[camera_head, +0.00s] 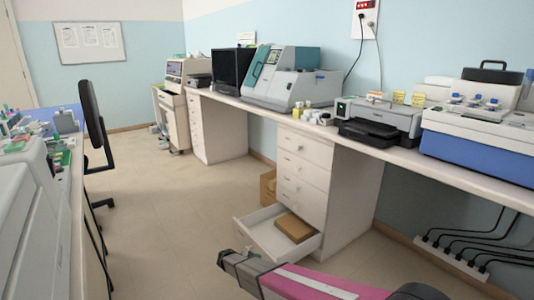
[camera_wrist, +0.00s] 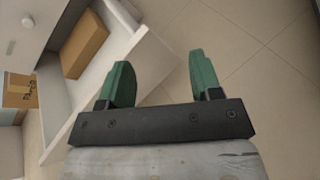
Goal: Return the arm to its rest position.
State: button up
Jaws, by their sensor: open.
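My gripper (camera_wrist: 160,82) is open, with its two green fingers apart and nothing between them in the wrist view. In the head view my arm reaches in from the lower right, and my gripper (camera_head: 238,258) is at its left end, in front of the open drawer. The open bottom drawer (camera_head: 262,240) of the white cabinet holds a brown box (camera_head: 294,228). In the wrist view the same box (camera_wrist: 84,43) lies in the drawer (camera_wrist: 105,88) to the left of the fingers. My gripper is apart from the box.
The white drawer cabinet (camera_head: 304,166) stands under a long bench (camera_head: 385,150) carrying lab machines. A cardboard box (camera_head: 268,188) stands on the floor behind the drawer. A power strip (camera_head: 450,259) with cables is low on the right wall. Clear floor (camera_head: 170,215) lies left of the drawer.

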jog(key=s+d+r+m+g+y, duration=0.1)
jog(key=s+d+r+m+y, duration=0.5)
jog(key=d+r, duration=0.6)
jog(key=s+d+r+m+g+y, duration=0.2)
jog(key=s+d+r+m+y, duration=0.5)
jog(key=r, duration=0.8)
jog(key=s+d+m, duration=0.3)
jog(key=s+d, duration=0.1)
jog(key=s, duration=0.1)
jog(key=shift+d+r, duration=0.2)
jog(key=shift+d, duration=0.2)
